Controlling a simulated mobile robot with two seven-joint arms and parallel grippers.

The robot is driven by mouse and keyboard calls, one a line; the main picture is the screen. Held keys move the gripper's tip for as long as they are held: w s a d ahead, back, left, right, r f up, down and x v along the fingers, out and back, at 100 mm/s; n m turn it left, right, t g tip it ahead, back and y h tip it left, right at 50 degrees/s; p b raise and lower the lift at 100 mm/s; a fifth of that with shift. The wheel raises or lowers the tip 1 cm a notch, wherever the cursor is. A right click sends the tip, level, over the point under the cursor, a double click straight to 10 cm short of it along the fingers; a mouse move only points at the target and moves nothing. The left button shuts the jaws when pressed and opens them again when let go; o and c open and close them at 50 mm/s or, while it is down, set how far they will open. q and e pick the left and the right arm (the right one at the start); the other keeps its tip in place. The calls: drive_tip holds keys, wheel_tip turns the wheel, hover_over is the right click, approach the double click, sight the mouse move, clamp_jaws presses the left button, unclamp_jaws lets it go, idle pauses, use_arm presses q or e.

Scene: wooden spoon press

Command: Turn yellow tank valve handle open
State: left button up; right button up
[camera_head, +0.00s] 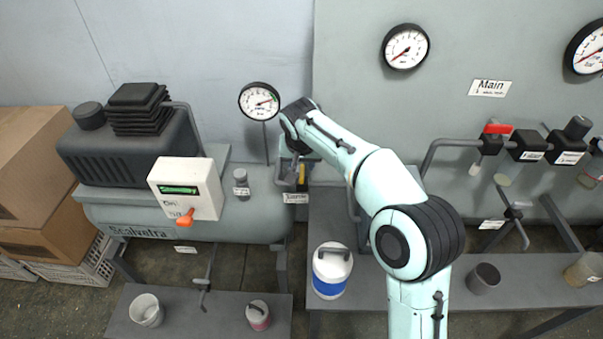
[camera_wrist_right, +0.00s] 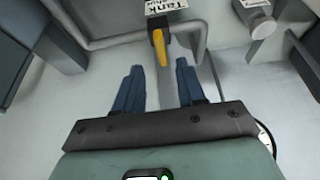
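The yellow tank valve handle (camera_wrist_right: 159,48) shows in the right wrist view as a short upright bar below a white "Tank" label (camera_wrist_right: 166,6). In the head view it is a small yellow strip (camera_head: 302,173) above a labelled fitting on the compressor's right end, partly covered by my right arm. My right gripper (camera_wrist_right: 159,76) is open, its two dark blue fingers apart. The handle lies just past the fingertips, in line with the gap; contact cannot be made out. My left gripper is not in view.
A pressure gauge (camera_head: 260,101) stands just behind the valve. A white switch box (camera_head: 187,188) with an orange lever is to its left. A blue-and-white canister (camera_head: 331,270) stands in front. A red-handled valve (camera_head: 497,128) is on the right panel.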

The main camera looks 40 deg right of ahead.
sight(302, 173)
drive_tip(key=b+x, duration=0.1)
drive_tip(key=x, duration=0.5)
drive_tip(key=shift+w+d+f, duration=0.1)
drive_tip(key=shift+w+f, duration=0.05)
drive_tip(key=shift+f, duration=0.1)
clamp_jaws()
